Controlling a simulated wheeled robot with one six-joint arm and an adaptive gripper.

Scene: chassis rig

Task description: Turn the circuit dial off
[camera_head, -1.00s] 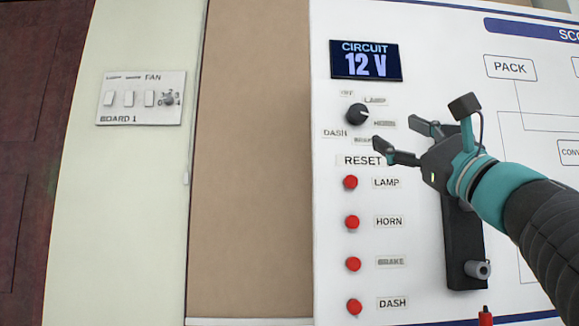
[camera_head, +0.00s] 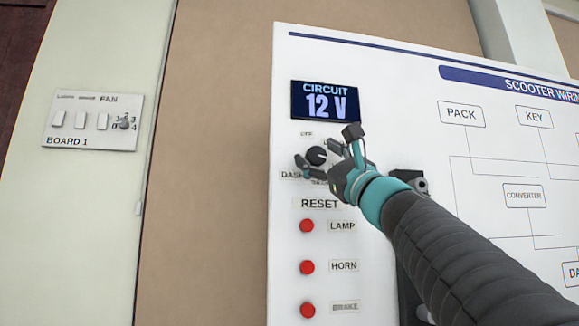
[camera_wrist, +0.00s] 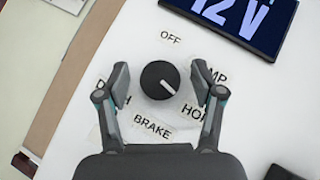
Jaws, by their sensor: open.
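The circuit dial (camera_head: 316,155) is a round black knob on the white panel, under the blue display (camera_head: 325,101) reading "CIRCUIT 12 V". In the wrist view the dial (camera_wrist: 160,80) has a white mark pointing to the lower right, roughly toward the HORN label (camera_wrist: 194,111). The OFF label (camera_wrist: 170,38) is above the dial. My gripper (camera_head: 318,154) is at the dial. In the wrist view its open fingers (camera_wrist: 159,80) stand on either side of the knob, with a visible gap on each side. They partly cover the DASH and LAMP labels.
Red reset buttons (camera_head: 307,226) run down the panel below the dial. A black block (camera_head: 411,183) is on the panel to the right, partly hidden by my arm. A switch board with a fan knob (camera_head: 124,122) is on the wall at left.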

